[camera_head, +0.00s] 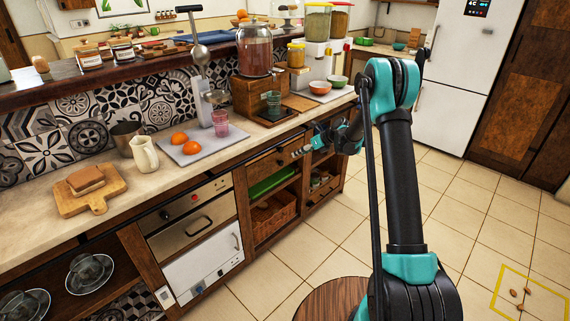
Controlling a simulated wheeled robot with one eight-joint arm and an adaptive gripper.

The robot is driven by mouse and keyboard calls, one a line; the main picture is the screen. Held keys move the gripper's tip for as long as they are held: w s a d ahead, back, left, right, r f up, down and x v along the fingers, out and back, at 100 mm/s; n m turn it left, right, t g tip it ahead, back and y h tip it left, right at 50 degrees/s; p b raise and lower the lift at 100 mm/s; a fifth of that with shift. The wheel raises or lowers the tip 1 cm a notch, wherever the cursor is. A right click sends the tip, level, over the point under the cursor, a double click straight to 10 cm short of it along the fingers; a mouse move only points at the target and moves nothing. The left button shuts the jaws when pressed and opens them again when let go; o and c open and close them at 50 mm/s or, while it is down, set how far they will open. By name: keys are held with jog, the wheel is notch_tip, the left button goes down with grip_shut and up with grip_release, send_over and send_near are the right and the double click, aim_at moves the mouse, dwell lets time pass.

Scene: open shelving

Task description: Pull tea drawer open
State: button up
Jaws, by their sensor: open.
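A wooden drawer (270,161) sits under the counter, below the large glass dispenser of reddish-brown drink. It looks closed, and I take it for the tea drawer, though no label is readable. My gripper (299,153) is at the right part of this drawer's front, with its fingers pointing left towards it. The gripper is open and small in the picture. I cannot tell whether it touches the drawer or its handle. My arm comes down from the right and hides part of the cabinet beyond.
Below the drawer are open shelves with a green tray (272,182) and a basket (273,216). An oven (193,222) stands to the left. The dispenser (254,50) stands on the counter above. The tiled floor in front of the cabinets is mostly clear.

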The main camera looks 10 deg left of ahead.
aim_at(282, 163)
jog(key=x, duration=1.2)
jog(key=shift+w+a+f, duration=0.2)
jog(key=shift+a+f, duration=0.05)
jog(key=shift+a, duration=0.05)
grip_shut()
